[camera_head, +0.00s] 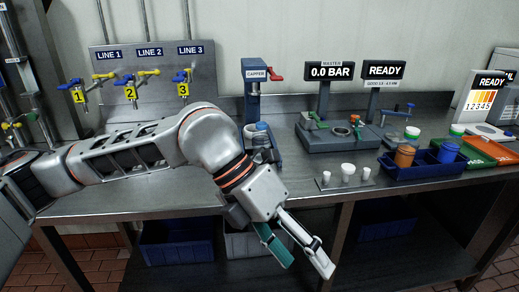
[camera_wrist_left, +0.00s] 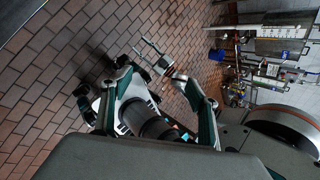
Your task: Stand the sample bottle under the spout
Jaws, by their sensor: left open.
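Three taps with spouts hang on the back panel at the left: tap 1 (camera_head: 79,95), tap 2 (camera_head: 131,91) and tap 3 (camera_head: 184,88), with blue and yellow handles. An orange container (camera_head: 404,156) and a blue container (camera_head: 448,152) stand in a blue tray (camera_head: 425,173) at the right. A small blue-topped item (camera_head: 262,127) is at the capper, partly hidden by my left arm. I cannot tell which is the sample bottle. My left gripper (camera_head: 305,262) is open and empty, pointing down before the bench's front edge. It also shows in the left wrist view (camera_wrist_left: 151,68), over the floor.
The capper (camera_head: 253,98) stands behind my left arm. A gauge fixture (camera_head: 338,137) and small white cups (camera_head: 347,171) are mid-bench. Bench space at the left, below the taps, is clear but partly covered by my arm.

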